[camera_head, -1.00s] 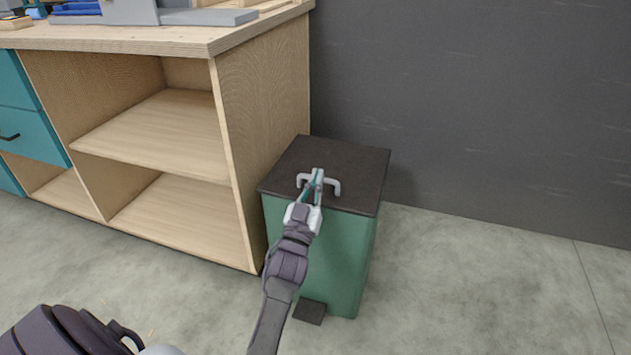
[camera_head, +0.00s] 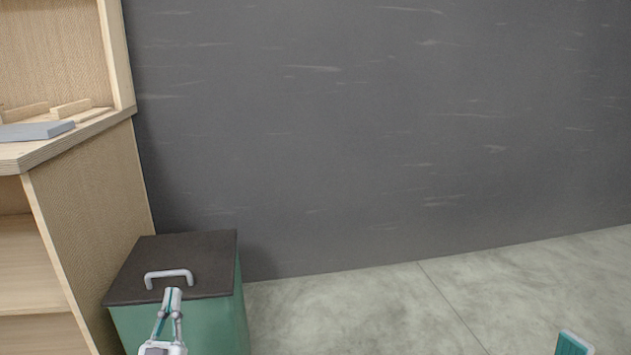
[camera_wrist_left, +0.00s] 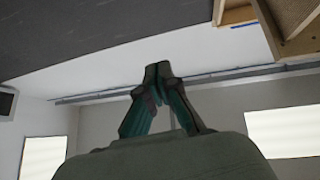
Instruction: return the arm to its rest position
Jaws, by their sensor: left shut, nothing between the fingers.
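My left gripper (camera_head: 172,298) is shut and empty in the head view, low at the left. It shows in front of the dark lid (camera_head: 205,255) of a green bin, just below the lid's grey handle (camera_head: 168,274). In the left wrist view my left gripper (camera_wrist_left: 158,75) has its fingertips together, with wall and ceiling behind them and no handle in sight. A teal and grey tip at the lower right edge of the head view looks like part of my right gripper (camera_head: 572,343); the rest is cut off.
The green bin (camera_head: 225,325) stands beside a wooden workbench (camera_head: 90,190) on the left, against a dark grey wall (camera_head: 380,130). Wooden strips (camera_head: 70,108) and a grey slab (camera_head: 35,130) lie on the bench top. The floor (camera_head: 350,310) right of the bin is clear.

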